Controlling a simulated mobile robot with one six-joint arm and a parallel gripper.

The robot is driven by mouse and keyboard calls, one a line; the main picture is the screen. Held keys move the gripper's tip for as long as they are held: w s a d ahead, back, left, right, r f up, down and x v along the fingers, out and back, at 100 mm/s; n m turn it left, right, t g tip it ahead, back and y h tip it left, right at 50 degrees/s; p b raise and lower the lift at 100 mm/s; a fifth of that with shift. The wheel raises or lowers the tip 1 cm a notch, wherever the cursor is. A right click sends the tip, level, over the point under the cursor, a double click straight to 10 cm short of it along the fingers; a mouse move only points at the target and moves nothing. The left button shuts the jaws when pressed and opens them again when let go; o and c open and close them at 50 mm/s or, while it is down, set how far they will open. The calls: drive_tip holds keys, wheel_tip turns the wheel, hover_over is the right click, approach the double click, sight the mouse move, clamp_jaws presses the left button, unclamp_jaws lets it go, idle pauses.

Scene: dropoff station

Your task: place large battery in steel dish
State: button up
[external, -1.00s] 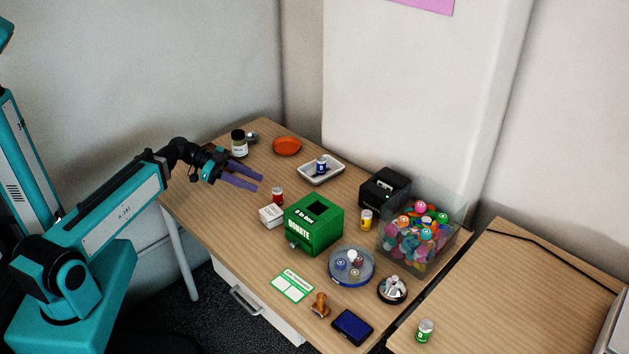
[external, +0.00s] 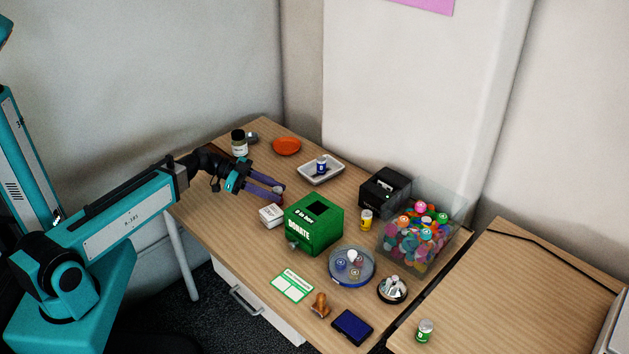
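A small red cylinder (external: 277,190) with a pale top, mostly hidden, stands on the wooden desk between my gripper's purple fingertips (external: 280,195); I cannot tell whether they touch it. Other small cylinders are a blue one (external: 321,166) in a white tray (external: 336,176), a yellow one (external: 366,219) behind the green box, and a green one (external: 425,330) on the right desk. Which is the large battery is not clear. A small grey metal piece (external: 252,138) beside the dark-lidded jar may be the steel dish. A round dark-rimmed dish (external: 391,299) holds shiny pieces.
A green donate box (external: 315,228) stands close right of my gripper, with a small white box (external: 271,216) just below the fingers. A clear bin (external: 455,215) of colourful items and a black box (external: 382,188) stand farther right. An orange dish (external: 287,146) is at the back.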

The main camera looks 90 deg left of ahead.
sight(289, 204)
drive_tip(key=shift+p+x, duration=0.5)
drive_tip(key=shift+x, duration=2.1)
drive_tip(key=shift+f, duration=0.1)
clamp_jaws()
wheel_tip(289, 204, up, 10)
